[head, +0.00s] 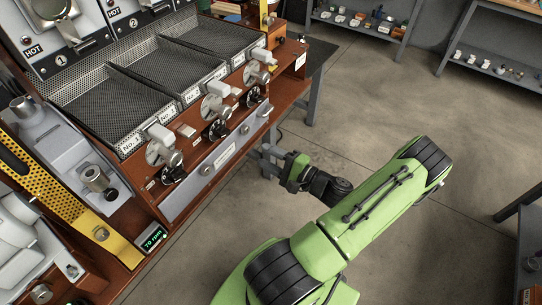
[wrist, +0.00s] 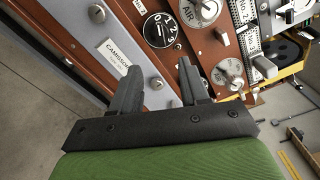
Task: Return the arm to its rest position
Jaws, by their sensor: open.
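My green arm reaches from the lower middle of the head view toward the roaster (head: 205,190). My gripper (head: 268,158) is beside the roaster's front panel, below the row of knobs and dials. In the wrist view my gripper (wrist: 190,80) shows two dark fingers spread apart with nothing between them. Behind the fingers are the brown and silver front panel (wrist: 150,60), a numbered black dial (wrist: 159,30) and a silver AIR knob (wrist: 196,10). I cannot tell whether the fingertips touch the panel.
Mesh cooling trays (head: 120,103) lie on top of the roaster. A yellow perforated bar (head: 60,205) and a green rpm display (head: 152,237) are at left. Shelves (head: 360,22) stand at the back. The grey floor (head: 370,100) right of the roaster is clear.

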